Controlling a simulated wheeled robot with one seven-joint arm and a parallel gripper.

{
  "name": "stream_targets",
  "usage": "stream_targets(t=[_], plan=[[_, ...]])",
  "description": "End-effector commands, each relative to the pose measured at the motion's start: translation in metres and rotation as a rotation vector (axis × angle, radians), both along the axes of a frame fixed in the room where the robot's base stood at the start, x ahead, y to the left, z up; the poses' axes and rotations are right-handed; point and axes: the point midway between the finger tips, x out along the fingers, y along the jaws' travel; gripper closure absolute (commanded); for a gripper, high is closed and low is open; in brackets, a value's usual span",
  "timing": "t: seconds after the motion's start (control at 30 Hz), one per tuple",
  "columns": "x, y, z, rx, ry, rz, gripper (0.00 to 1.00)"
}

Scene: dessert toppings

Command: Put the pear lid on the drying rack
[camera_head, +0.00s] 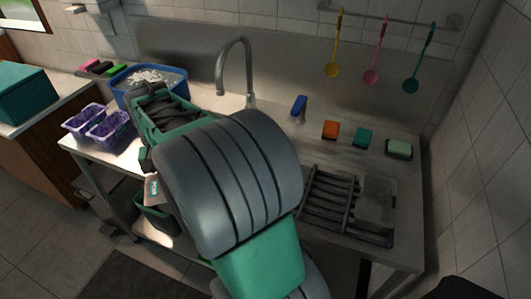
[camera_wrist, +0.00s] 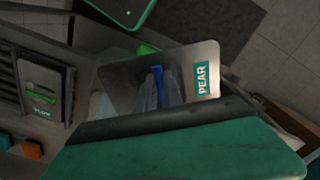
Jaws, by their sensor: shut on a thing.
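The pear lid is a flat metal plate with a teal PEAR label. In the wrist view the pear lid (camera_wrist: 120,80) is in my gripper (camera_wrist: 162,90), whose fingers are shut around its blue handle. In the head view the pear lid (camera_head: 152,187) shows only as a small tilted corner left of my arm, and the fingers are hidden. The dark slatted drying rack (camera_head: 328,203) lies on the right of the counter, right of my arm. It also shows at the left edge of the wrist view (camera_wrist: 68,95).
Another labelled lid (camera_wrist: 40,85) with a green handle is at the rack. An orange sponge (camera_head: 330,129), a teal sponge (camera_head: 362,136) and a soap dish (camera_head: 398,149) sit behind the rack. A faucet (camera_head: 219,75), blue basin (camera_head: 178,84) and purple tubs (camera_head: 107,131) stand farther left.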

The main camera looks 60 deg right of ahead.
Motion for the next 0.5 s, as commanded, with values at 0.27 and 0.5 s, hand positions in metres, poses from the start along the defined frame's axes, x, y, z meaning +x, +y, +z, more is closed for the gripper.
stream_targets(t=[0.27, 0.5], plan=[[-0.087, -0.151, 0.014, 0.0, 0.001, -0.875, 1.0], [-0.208, -0.239, 0.021, -0.001, 0.001, -1.626, 1.0]])
